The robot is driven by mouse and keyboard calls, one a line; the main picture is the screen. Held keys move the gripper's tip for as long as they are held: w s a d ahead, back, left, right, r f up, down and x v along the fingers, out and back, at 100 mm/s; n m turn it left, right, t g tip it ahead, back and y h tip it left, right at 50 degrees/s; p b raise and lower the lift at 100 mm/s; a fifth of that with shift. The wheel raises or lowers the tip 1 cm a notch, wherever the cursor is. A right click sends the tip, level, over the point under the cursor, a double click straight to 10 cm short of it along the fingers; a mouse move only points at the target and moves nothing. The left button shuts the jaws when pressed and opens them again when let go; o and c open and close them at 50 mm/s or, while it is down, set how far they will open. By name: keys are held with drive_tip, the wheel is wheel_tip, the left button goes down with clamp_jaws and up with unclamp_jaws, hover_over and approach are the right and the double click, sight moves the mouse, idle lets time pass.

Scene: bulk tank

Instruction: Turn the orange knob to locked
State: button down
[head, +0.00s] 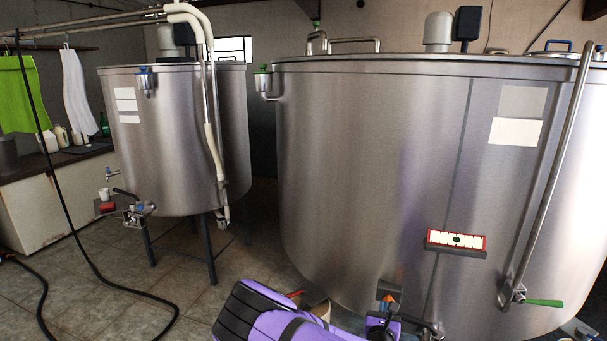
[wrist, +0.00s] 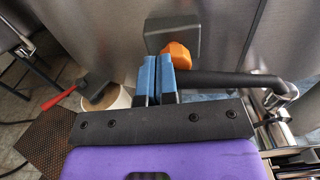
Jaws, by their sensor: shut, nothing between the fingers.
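The orange knob (wrist: 178,54) sits on a dark grey box (wrist: 158,33) on the front of the large steel tank. In the head view the knob (head: 388,298) shows low on the tank, just above my gripper. In the wrist view my gripper (wrist: 156,62) is shut and empty, its two blue fingers together. The fingertips are just left of the knob and overlap the lower part of the box in the picture. I cannot tell whether they touch the knob or the box. I see no lock marking on the knob.
A dark bar (wrist: 225,79) runs right from beside the fingers to a metal fitting. A pale bucket (wrist: 118,98) and a red-handled tool are at left. The large tank (head: 370,170) carries a red-framed panel (head: 456,240) and a green handle (head: 543,302). A smaller tank (head: 185,150) stands left.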

drive_tip(key=shift+x, duration=1.2)
drive_tip(key=shift+w+d+r, duration=0.1)
drive_tip(key=shift+w+r, duration=0.1)
drive_tip(key=shift+w, duration=0.05)
